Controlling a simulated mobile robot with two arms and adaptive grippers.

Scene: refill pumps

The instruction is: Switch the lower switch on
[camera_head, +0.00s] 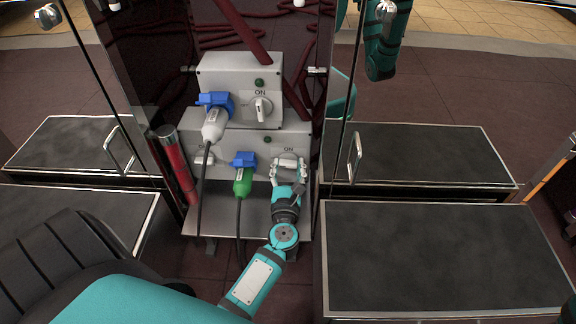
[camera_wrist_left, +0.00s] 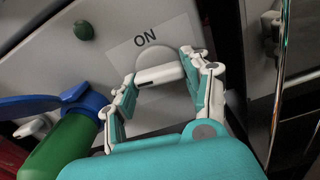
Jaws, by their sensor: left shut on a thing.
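The lower switch (camera_wrist_left: 160,75) is a white knob under an "ON" label on the lower grey box (camera_head: 229,141). In the left wrist view its long face lies roughly in line with the lettering, crosswise rather than pointing up at it. My left gripper (camera_head: 288,165) is shut on this knob, with one finger at each end, as the left wrist view (camera_wrist_left: 164,70) also shows. In the head view the gripper partly hides the knob. My right gripper does not show.
The upper grey box (camera_head: 226,83) has its own knob (camera_head: 261,109), standing upright. A red cylinder (camera_head: 174,163) stands at left. Metal-framed glass doors flank the boxes.

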